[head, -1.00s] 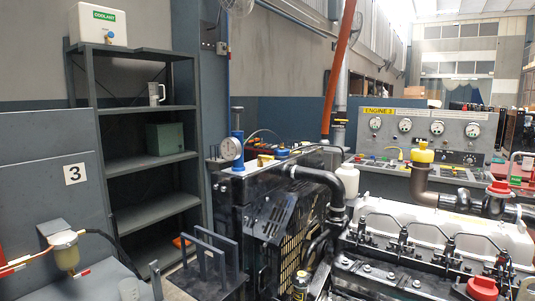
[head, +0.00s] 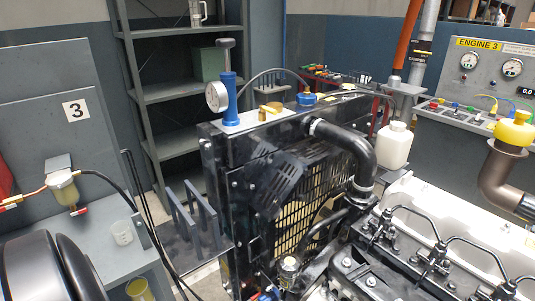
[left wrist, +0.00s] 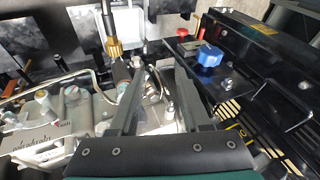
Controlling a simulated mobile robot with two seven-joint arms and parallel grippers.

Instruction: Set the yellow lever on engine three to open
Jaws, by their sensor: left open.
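A small yellow part (head: 13,201) sits on the copper line left of the fuel filter bowl (head: 65,192), at the left in the head view. I cannot tell whether it is the yellow lever or how it is set. Engine three's radiator (head: 285,190) stands in the middle, with the engine's light cover (head: 440,205) to its right. My left gripper (left wrist: 158,72) is open and empty in the left wrist view, above engine parts. A blue cap (left wrist: 210,55) lies right of its fingers and a brass fitting (left wrist: 116,42) left of them. My right gripper is not in view.
A black hose (head: 345,145) arches off the radiator beside a white bottle (head: 395,145).

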